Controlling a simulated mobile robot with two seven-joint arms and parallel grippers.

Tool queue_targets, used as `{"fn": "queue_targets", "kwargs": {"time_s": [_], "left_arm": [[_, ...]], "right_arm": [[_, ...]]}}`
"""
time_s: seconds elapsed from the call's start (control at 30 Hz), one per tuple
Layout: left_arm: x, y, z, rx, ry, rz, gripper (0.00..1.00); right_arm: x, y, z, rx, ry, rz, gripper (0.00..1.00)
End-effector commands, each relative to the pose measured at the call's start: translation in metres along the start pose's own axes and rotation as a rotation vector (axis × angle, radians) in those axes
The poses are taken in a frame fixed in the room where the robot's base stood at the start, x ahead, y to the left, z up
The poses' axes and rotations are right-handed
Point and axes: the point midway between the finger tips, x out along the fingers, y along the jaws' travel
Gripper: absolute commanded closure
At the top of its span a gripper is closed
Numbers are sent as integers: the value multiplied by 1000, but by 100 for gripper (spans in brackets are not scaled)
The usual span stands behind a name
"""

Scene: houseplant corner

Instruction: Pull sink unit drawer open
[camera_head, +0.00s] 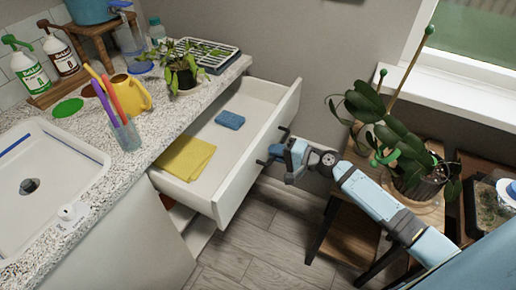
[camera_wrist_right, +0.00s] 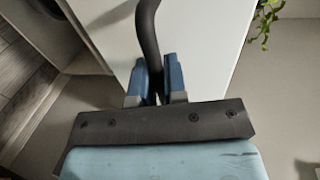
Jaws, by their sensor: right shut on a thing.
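The sink unit drawer (camera_head: 263,153) is pulled out from under the speckled counter, so its inside shows in the head view. A folded yellow cloth (camera_head: 186,158) and a blue sponge (camera_head: 230,120) lie in it. My right gripper (camera_head: 276,150) is at the drawer's white front, shut on its dark bar handle (camera_head: 285,134). In the right wrist view the gripper's blue fingers (camera_wrist_right: 157,82) close around the dark curved handle (camera_wrist_right: 147,35), with the white drawer front (camera_wrist_right: 200,45) behind. My left gripper is in neither view.
Wooden floor (camera_head: 255,240) is clear below the drawer.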

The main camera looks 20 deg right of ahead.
Motion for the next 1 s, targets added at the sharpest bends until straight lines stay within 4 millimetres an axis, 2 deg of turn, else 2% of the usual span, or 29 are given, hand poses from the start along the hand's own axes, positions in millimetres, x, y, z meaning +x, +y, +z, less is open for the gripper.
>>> {"fn": "queue_targets", "kwargs": {"time_s": [0.1, 0.3, 0.77, 0.8, 0.9, 1.0], "left_arm": [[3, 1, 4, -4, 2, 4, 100], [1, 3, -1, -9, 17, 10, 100], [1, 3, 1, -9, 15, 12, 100], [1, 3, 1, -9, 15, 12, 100], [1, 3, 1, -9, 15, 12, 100], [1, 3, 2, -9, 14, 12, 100]], "right_arm": [[-18, 7, 0, 0, -1, 2, 100], [-34, 8, 0, 0, -1, 1, 100], [-38, 8, 0, 0, 0, 0, 100], [-38, 8, 0, 0, 0, 0, 83], [-38, 8, 0, 0, 0, 0, 64], [-38, 8, 0, 0, 0, 0, 64]]}}
